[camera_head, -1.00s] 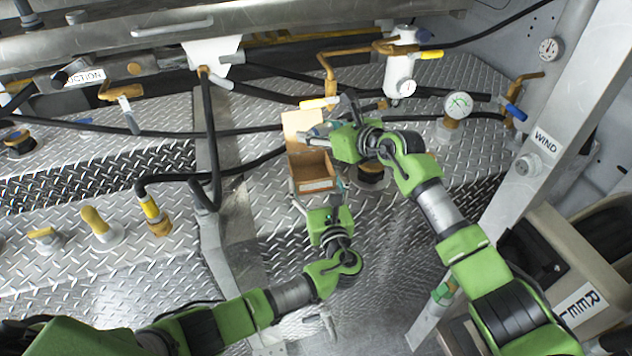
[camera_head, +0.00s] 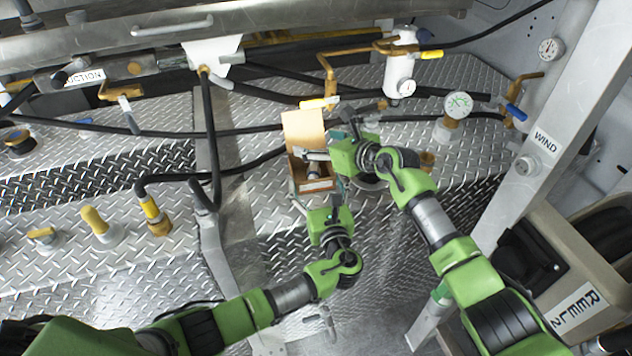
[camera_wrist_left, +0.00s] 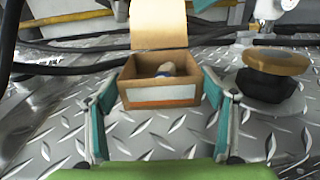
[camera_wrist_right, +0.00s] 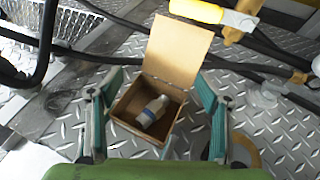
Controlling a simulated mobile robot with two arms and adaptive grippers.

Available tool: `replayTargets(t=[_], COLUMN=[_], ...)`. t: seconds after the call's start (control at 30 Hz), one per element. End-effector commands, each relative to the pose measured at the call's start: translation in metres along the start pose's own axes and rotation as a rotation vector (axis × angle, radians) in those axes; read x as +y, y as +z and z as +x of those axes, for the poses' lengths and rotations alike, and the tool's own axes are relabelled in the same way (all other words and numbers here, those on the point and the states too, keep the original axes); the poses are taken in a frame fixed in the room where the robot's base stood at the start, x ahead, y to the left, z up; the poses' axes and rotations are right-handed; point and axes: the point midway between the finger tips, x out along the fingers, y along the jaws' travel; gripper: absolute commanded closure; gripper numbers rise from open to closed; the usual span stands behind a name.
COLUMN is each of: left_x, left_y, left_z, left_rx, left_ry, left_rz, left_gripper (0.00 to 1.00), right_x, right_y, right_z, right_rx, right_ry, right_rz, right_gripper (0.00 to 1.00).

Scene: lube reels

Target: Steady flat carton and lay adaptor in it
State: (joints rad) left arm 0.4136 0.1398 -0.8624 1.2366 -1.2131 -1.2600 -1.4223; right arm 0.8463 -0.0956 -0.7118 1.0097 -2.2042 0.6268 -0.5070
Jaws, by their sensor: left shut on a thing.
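The carton (camera_head: 314,185) is a small brown box with its lid standing up, flat on the diamond-plate deck. My left gripper (camera_head: 316,193) has its fingers on either side of the carton, shut on its side walls; this shows in the left wrist view (camera_wrist_left: 160,95).
A gauge (camera_head: 458,105) and a white cylinder with brass piping (camera_head: 400,70) stand behind the carton. A black hose (camera_head: 240,165) runs to its left. A brown-topped round fitting (camera_wrist_left: 277,62) stands close to its right.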

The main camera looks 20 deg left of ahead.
Motion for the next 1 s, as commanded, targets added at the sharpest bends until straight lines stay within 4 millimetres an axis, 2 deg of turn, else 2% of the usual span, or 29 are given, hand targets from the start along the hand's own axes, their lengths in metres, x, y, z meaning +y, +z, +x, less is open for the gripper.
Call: replayTargets(t=[0.17,0.37,0.8,1.0], left_x=[0.0,0.0,0.0,0.0], left_y=[-0.001,-0.001,-0.001,-0.001], left_z=[0.0,0.0,0.0,0.0], left_rx=[0.002,0.002,0.002,0.002], left_ry=[0.0,0.0,0.0,0.0], left_rz=[0.0,0.0,0.0,0.0], left_gripper=[0.46,0.46,0.46,0.46], right_x=[0.0,-0.001,-0.001,-0.001], right_y=[-0.001,-0.001,-0.001,-0.001], right_z=[-0.001,-0.018,-0.091,-0.114], right_rx=[0.002,-0.001,0.0,0.0], right_ry=[0.0,-0.001,-0.001,-0.001], right_rz=[0.0,-0.002,-0.002,0.001], right_gripper=[0.29,0.29,0.29,0.29])
